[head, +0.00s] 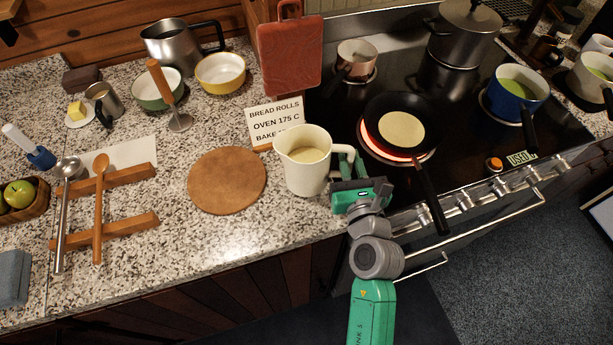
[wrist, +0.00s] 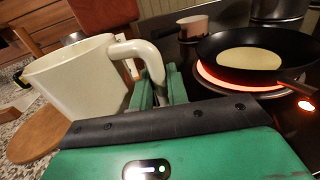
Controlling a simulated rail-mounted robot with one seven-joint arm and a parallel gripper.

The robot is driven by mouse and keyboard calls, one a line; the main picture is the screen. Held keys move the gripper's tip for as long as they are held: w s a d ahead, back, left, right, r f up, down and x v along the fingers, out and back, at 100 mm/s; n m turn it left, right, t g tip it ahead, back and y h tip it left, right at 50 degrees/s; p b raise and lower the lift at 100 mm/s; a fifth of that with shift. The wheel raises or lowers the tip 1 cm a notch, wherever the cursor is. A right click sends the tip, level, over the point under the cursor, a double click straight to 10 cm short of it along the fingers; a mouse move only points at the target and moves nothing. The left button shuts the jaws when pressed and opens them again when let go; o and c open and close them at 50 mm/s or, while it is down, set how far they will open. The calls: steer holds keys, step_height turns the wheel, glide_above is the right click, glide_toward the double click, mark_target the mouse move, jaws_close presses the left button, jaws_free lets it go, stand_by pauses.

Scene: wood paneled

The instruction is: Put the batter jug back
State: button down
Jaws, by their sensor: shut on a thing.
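The batter jug (head: 306,172) is cream white, with pale batter inside, and is upright at the counter's edge beside the stove. My green gripper (head: 345,178) is shut on its handle, on the jug's right side. In the wrist view the jug (wrist: 85,80) is at the left and its handle runs down between the fingers of my gripper (wrist: 160,92). I cannot tell whether the jug's base touches the counter. A round brown wooden board (head: 227,181) lies bare just left of the jug; part of it shows in the wrist view (wrist: 38,135).
A black pan (head: 395,112) with a pale pancake sits on a glowing burner right of the jug, its handle pointing toward the front. A recipe sign (head: 274,122) stands behind the jug. A wooden rack (head: 125,228) with a ladle and spoon lies left of the board.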

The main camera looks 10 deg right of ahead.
steer(key=shift+f, duration=0.15)
steer(key=c, duration=1.3)
jaws_free()
steer(key=shift+f, duration=0.1)
steer(key=shift+s, duration=0.1)
steer(key=s+b, duration=0.1)
steer(key=s, duration=0.6)
steer(key=shift+s, duration=0.3)
